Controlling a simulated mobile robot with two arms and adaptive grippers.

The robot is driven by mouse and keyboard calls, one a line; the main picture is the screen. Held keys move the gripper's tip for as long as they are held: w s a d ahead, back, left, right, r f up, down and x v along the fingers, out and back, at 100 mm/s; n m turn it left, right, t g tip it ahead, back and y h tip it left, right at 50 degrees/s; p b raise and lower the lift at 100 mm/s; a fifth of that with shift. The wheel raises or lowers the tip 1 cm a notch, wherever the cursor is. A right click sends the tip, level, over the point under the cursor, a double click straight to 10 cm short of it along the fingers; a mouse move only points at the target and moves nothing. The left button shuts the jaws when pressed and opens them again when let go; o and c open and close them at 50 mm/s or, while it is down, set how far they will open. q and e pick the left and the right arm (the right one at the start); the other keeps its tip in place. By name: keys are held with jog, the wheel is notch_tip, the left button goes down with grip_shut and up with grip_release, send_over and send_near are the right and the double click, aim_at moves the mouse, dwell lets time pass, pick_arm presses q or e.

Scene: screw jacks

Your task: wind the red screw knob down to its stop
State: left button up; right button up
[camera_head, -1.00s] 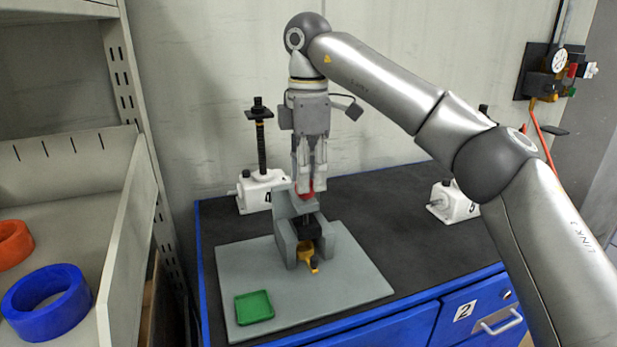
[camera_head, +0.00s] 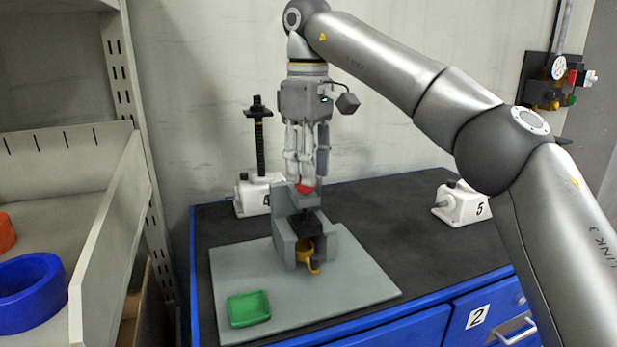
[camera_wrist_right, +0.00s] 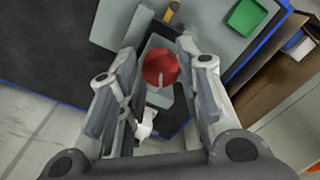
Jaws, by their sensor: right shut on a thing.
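The red screw knob (camera_head: 304,188) sits at the top of a grey fixture (camera_head: 283,226) on a grey plate (camera_head: 374,289). My right gripper (camera_head: 305,180) points straight down over it, its fingers shut on the knob and partly hiding it. In the right wrist view the round red knob (camera_wrist_right: 160,68), with a pale line on its face, lies between the fingertips (camera_wrist_right: 159,58). Below the knob in the fixture are a black part (camera_head: 309,223) and a yellow-orange part (camera_head: 306,253). The screw's thread is not visible. My left gripper is not in view.
A green tray (camera_head: 249,309) lies at the plate's front left. White jack 4 (camera_head: 254,194) with a tall black screw stands behind the fixture, and white jack 5 (camera_head: 462,205) at right. Shelving (camera_head: 100,225) borders the left. The black bench top between fixture and jack 5 is clear.

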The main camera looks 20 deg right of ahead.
jog(key=shift+r, duration=0.2)
dwell(0.4)
jog(key=o, duration=1)
jog(key=shift+f, duration=0.1)
